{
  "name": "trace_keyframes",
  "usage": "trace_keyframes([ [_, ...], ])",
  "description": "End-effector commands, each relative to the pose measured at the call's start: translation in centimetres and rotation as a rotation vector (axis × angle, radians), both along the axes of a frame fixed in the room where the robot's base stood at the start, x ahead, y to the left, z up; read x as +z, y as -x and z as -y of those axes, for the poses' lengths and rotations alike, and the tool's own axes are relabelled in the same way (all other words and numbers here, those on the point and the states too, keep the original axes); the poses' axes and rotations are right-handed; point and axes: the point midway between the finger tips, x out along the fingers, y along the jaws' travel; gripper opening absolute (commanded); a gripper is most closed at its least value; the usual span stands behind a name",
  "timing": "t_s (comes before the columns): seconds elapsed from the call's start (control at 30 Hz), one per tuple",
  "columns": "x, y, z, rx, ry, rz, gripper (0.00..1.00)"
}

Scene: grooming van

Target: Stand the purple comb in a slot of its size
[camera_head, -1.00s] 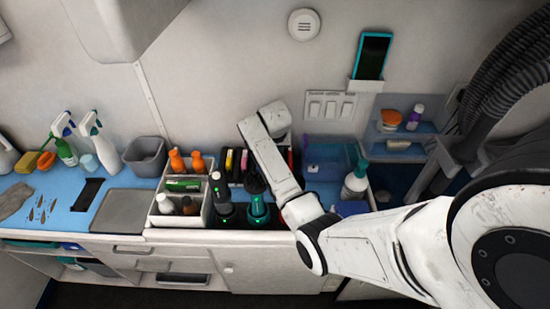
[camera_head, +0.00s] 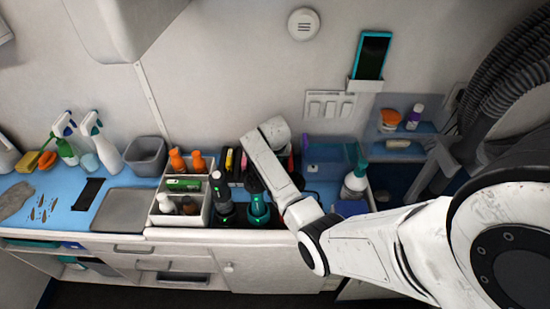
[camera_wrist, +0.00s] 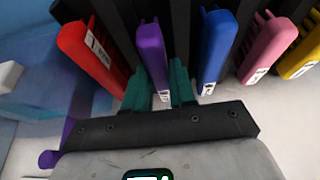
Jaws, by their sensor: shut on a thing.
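The purple comb (camera_wrist: 151,50) is between the two teal fingers of my gripper (camera_wrist: 160,90) in the wrist view. The gripper is shut on it near its labelled end. The comb lies among the dark dividers of a rack (camera_wrist: 180,25), between a red comb (camera_wrist: 85,55) and a blue comb (camera_wrist: 216,48). How deep it sits in a slot is hidden. In the head view my arm covers the gripper and much of the rack (camera_head: 232,172).
A pink comb (camera_wrist: 268,48) and a yellow comb (camera_wrist: 302,55) stand to the right in the wrist view. A purple piece (camera_wrist: 50,158) shows at lower left. In the head view, a caddy (camera_head: 167,217) and a pump bottle (camera_head: 354,184) flank the work area.

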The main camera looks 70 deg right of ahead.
Motion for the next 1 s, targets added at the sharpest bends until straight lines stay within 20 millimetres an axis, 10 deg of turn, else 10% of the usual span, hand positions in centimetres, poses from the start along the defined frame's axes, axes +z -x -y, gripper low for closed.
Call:
trace_keyframes([
  [0.07,-0.9,0.1,-0.2,0.001,-0.008,-0.001,0.00],
  [0.1,-1.0,0.1,-0.2,0.002,-0.010,0.000,0.26],
  [0.37,-0.9,0.2,-0.4,0.002,-0.013,-0.002,0.50],
  [1.0,8.7,1.5,-3.5,0.002,-0.005,0.002,0.50],
])
